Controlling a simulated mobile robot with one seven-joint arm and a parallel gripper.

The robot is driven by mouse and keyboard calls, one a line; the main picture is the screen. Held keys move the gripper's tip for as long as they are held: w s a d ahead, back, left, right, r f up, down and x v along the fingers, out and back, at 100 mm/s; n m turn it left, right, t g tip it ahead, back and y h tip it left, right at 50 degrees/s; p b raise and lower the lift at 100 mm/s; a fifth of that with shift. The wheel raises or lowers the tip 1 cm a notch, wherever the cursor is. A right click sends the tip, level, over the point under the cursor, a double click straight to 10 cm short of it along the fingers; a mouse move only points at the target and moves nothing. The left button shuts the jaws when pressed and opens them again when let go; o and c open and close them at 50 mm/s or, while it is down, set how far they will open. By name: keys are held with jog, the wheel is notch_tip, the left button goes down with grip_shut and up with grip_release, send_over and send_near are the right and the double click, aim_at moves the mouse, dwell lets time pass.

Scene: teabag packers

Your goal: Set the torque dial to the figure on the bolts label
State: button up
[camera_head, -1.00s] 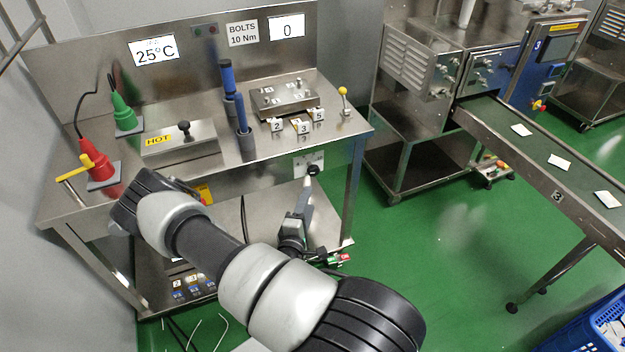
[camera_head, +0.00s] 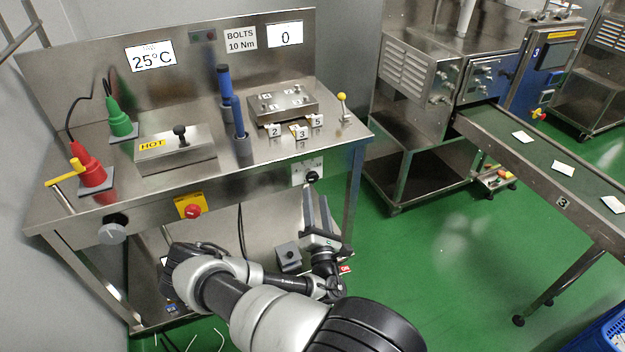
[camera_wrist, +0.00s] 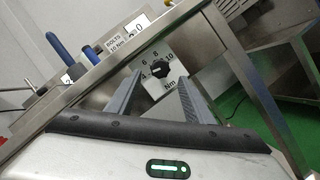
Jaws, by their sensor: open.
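The torque dial (camera_head: 312,176) is a black knob on a white plate on the bench's front face, below the right part of the top. In the wrist view the dial (camera_wrist: 160,70) shows with figures around it, including 6, 8 and 10, and "Nm" below. Its pointer is too small to read surely. The bolts label (camera_head: 241,39) on the back panel reads "BOLTS 10 Nm". My gripper (camera_head: 316,208) is open and empty, just below the dial in the head view. In the wrist view its fingers (camera_wrist: 160,80) frame the dial left and right; contact is not visible.
A red stop button (camera_head: 193,211) and a grey knob (camera_head: 112,230) sit on the bench front, left of the dial. A bench leg (camera_head: 354,195) stands close right of my gripper. Green floor (camera_head: 430,250) is free to the right.

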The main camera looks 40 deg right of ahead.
aim_at(313, 180)
jog(key=x, duration=0.8)
jog(key=shift+b, duration=0.3)
jog(key=c, duration=1)
